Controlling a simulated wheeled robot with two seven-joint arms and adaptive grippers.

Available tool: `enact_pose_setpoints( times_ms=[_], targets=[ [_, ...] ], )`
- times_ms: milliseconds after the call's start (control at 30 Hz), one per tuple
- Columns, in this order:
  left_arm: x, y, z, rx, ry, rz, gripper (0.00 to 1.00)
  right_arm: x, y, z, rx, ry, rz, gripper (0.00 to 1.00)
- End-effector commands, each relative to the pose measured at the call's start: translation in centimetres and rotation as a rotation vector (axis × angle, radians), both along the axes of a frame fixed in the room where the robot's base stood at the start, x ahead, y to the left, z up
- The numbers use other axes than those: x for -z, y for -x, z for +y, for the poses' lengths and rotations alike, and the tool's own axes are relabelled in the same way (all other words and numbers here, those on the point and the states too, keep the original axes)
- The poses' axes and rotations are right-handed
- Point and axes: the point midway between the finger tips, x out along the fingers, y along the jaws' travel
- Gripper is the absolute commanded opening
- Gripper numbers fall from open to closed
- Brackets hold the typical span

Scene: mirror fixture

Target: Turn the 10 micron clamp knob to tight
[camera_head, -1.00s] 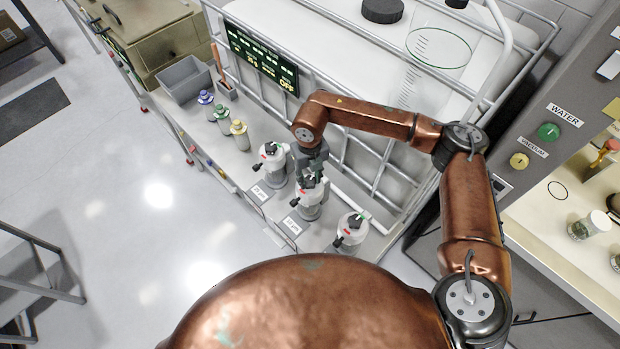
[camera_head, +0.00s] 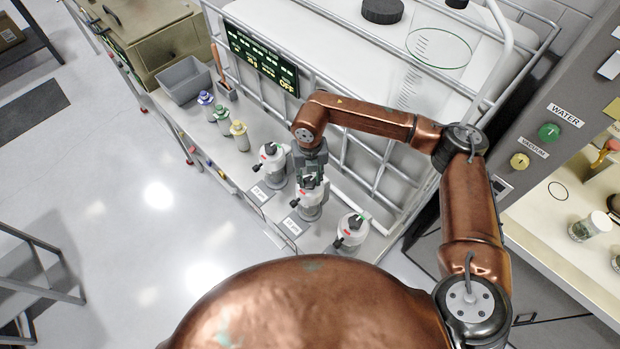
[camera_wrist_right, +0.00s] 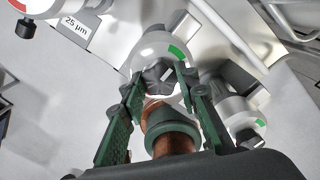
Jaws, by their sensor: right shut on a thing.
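Three white-topped clamp housings stand in a row on the bench shelf. My right gripper (camera_head: 311,180) comes down from above onto the middle housing (camera_head: 310,207). In the right wrist view, its green fingers (camera_wrist_right: 162,84) are shut on the dark lobed knob (camera_wrist_right: 157,76) atop that white housing (camera_wrist_right: 160,46), which bears a green mark (camera_wrist_right: 177,50). The knob's pointing direction is partly hidden by the fingers. The middle label (camera_head: 293,225) is too small to read. A "25 µm" label (camera_wrist_right: 76,27) shows beside another housing in the wrist view. My left gripper is out of view.
The left housing (camera_head: 273,169) and right housing (camera_head: 348,235) stand close on either side. A metal rail frame (camera_head: 352,172) runs behind them. Small capped bottles (camera_head: 240,136) and a grey bin (camera_head: 185,80) stand farther left. The floor in front is clear.

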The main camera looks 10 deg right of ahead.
Motion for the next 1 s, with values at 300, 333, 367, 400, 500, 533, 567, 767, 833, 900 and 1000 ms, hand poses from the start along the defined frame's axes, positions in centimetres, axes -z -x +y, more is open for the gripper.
enact_pose_setpoints(
  times_ms=[300, 333, 367, 400, 500, 533, 567, 767, 833, 900, 1000],
  targets=[
    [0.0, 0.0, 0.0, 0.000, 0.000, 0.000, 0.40, -0.1, -0.1, 0.0, 0.001, -0.001, -0.001, 0.46],
    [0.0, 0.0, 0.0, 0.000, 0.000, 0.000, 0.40, -0.1, 0.0, 0.0, 0.001, 0.000, -0.001, 0.46],
    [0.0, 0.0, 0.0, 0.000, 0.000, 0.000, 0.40, -0.1, 0.0, 0.0, 0.000, 0.000, -0.001, 0.46],
    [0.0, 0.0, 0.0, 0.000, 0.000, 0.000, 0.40, 0.0, 0.0, 0.0, 0.000, 0.000, -0.001, 0.46],
    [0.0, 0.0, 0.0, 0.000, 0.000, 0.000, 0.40, 0.0, 0.0, 0.0, 0.000, 0.000, 0.000, 0.46],
    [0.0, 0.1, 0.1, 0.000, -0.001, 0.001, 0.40, 0.0, 0.0, 0.0, 0.000, 0.000, 0.000, 0.46],
    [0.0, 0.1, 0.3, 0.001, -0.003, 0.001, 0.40, -0.1, 0.0, 0.0, 0.000, 0.000, 0.000, 0.46],
    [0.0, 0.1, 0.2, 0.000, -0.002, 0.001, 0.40, -1.9, -0.1, 0.0, 0.000, 0.000, -0.004, 0.46],
    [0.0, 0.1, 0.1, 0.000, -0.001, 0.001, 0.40, -3.3, -0.1, 0.0, 0.000, -0.002, -0.004, 0.46],
    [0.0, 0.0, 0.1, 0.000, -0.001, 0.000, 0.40, -4.8, -0.2, 0.0, 0.000, -0.001, -0.005, 0.46],
    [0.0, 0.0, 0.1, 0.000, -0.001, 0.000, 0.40, -6.9, -0.2, 0.0, 0.000, 0.000, -0.005, 0.46]
  ],
)
